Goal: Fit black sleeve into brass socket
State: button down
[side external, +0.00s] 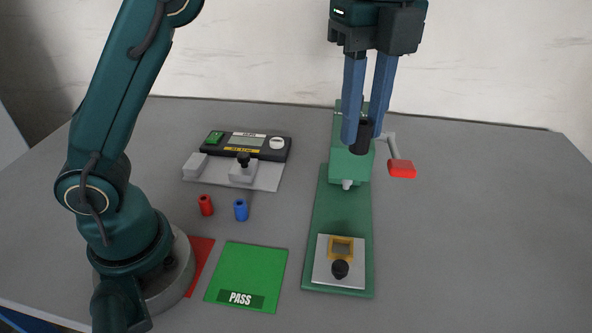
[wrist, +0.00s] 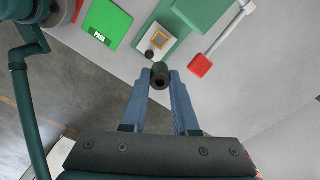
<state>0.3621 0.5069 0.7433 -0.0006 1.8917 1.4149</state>
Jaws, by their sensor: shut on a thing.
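The black sleeve (side external: 362,137) is held upright between the blue fingers of my gripper (side external: 364,127), high above the table. In the wrist view the sleeve (wrist: 160,76) sits between the fingertips (wrist: 160,80), its open bore showing. The brass socket (side external: 341,249) is a square frame on a light plate at the front of the green press base, below and nearer the side camera than the sleeve. It also shows in the wrist view (wrist: 158,39), just beyond the sleeve. Sleeve and socket are well apart.
The green press (side external: 349,163) has a lever with a red handle (side external: 402,168) at its right. A black knob (side external: 340,269) stands before the socket. Red (side external: 205,205) and blue (side external: 241,209) sleeves stand left, near a digital gauge (side external: 240,145). A green PASS mat (side external: 247,275) lies in front.

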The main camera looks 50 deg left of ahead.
notch_tip(320, 180, down, 20)
dwell(0.9)
jog(key=c, duration=0.7)
grip_release()
jog(key=shift+f, duration=0.15)
notch_tip(320, 180, up, 12)
jog(key=s+a+n+t, duration=0.2)
jog(key=s+a+n, duration=0.1)
jog(key=n, duration=0.3)
jog(key=s+a+n+t, duration=0.1)
jog(key=s+a+n, duration=0.3)
jog(key=n, duration=0.3)
jog(key=s+a+r+n+t, duration=0.1)
jog(key=s+a+n+t, duration=0.1)
jog(key=n, duration=0.5)
jog(key=shift+s+a+t, duration=0.15)
jog(key=shift+s+a, duration=0.25)
jog(key=shift+s, duration=0.2)
jog(key=shift+s+a+t, duration=0.15)
jog(key=shift+s+a, duration=0.25)
jog(key=shift+s, duration=0.2)
